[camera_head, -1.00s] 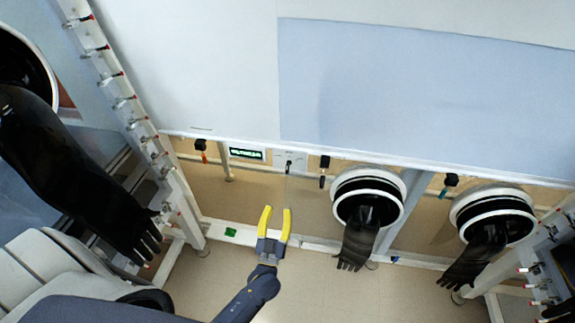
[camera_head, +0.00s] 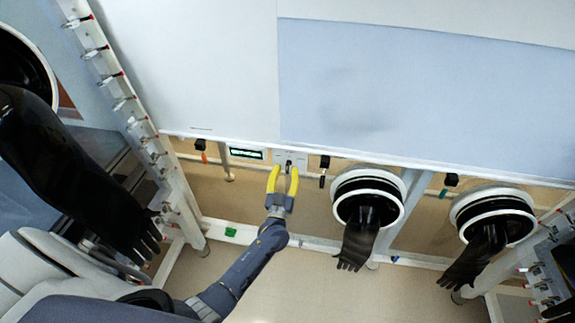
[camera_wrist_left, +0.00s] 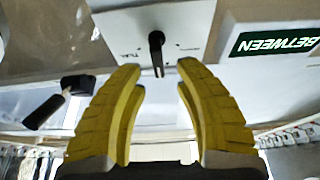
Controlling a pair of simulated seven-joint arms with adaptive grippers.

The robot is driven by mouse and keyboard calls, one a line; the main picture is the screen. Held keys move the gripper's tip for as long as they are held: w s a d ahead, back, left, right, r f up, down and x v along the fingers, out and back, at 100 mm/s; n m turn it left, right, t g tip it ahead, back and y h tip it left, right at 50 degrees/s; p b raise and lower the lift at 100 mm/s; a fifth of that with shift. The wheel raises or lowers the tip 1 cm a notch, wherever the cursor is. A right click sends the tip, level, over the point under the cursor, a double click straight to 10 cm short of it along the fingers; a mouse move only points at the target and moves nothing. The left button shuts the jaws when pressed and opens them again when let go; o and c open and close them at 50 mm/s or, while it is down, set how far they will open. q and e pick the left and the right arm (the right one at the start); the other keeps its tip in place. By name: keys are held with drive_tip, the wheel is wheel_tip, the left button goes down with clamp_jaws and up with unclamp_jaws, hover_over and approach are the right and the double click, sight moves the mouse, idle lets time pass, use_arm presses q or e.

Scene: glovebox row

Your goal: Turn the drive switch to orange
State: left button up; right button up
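The drive switch, which I take to be the black lever knob (camera_head: 289,163) on a white plate (camera_wrist_left: 110,25), also shows in the left wrist view (camera_wrist_left: 157,48). Its lever points down in that picture. Small marks and lettering sit around it, too small to read surely; no orange mark is clear. A dark green display (camera_wrist_left: 275,42) beside it reads "BETWEEN" in mirrored or inverted letters. My left gripper (camera_head: 283,171) is open and empty, its yellow fingers just short of the knob, one to each side. Contact is not visible. My right gripper is not in view.
A black handle with an orange tip (camera_head: 201,148) hangs left of the display; another black handle (camera_head: 325,165) is close on the right. Two glove ports with black gloves (camera_head: 362,220) stand further right. The cabinet's lower edge (camera_head: 400,168) runs just above the panel.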

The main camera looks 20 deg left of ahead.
use_arm(q)
drive_tip(key=shift+x, duration=1.2)
clamp_jaws()
